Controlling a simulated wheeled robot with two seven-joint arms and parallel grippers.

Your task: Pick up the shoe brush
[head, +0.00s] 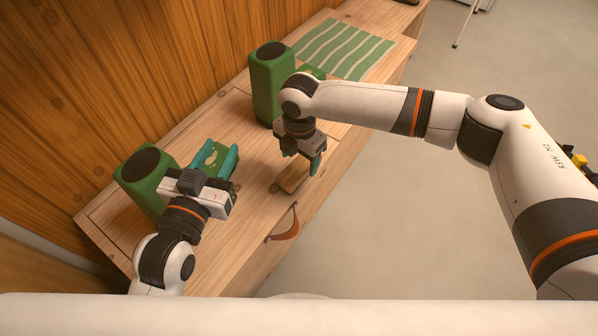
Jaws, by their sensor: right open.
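The shoe brush appears to be the small light wooden block (293,179) on the cabinet top near its front edge. My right gripper (302,160) is open and points down just above and behind it. It partly hides the block, and I cannot tell whether the fingers touch it. My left gripper (205,168) is over the left part of the top, its teal fingers by a green item with a pale emblem (211,155). The gripper body partly hides this item, and I cannot tell whether the fingers grip it.
A green canister with a dark top (143,180) stands left of my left gripper. A taller one (268,85) stands behind my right gripper. A striped green cloth (345,48) lies at the far end. A leather pull (285,228) hangs on the wooden cabinet front. A wooden wall borders the left.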

